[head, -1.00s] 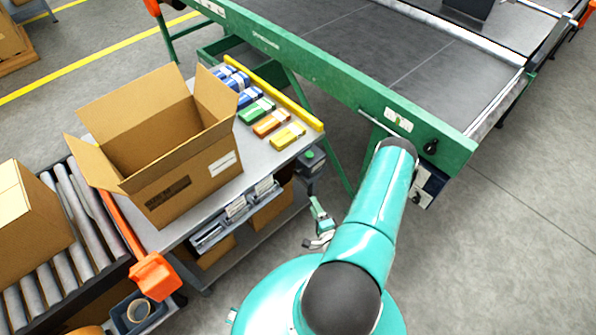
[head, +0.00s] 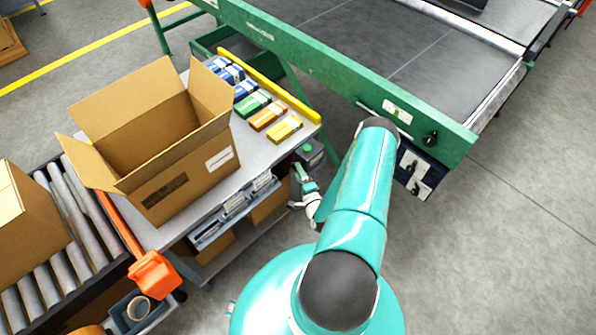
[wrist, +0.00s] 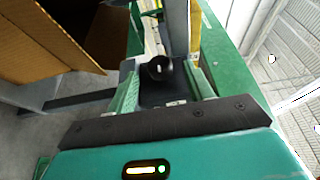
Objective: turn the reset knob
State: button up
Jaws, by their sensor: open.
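A black round knob (wrist: 160,68) on a dark housing shows between my two finger pads in the wrist view. I cannot tell whether the pads touch it. In the head view my gripper (head: 302,182) is beside the right edge of the worktable, just below a small dark grey box with a green top (head: 311,151). My gripper is open and looks empty. Other black knobs are on the machine: one on its green side rail (head: 431,138), others on white plates of a dark panel (head: 412,176). No label reading reset is legible.
The worktable (head: 262,151) holds an open cardboard box (head: 190,180), several small coloured packs and a yellow bar (head: 268,85). A green-framed conveyor (head: 320,72) runs behind. A roller conveyor (head: 85,215) stands at left. The floor at right is clear.

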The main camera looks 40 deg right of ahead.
jog(key=shift+w+d, duration=0.25)
jog(key=shift+w, duration=0.45)
jog(key=c, duration=1)
jog(key=shift+o, duration=0.2)
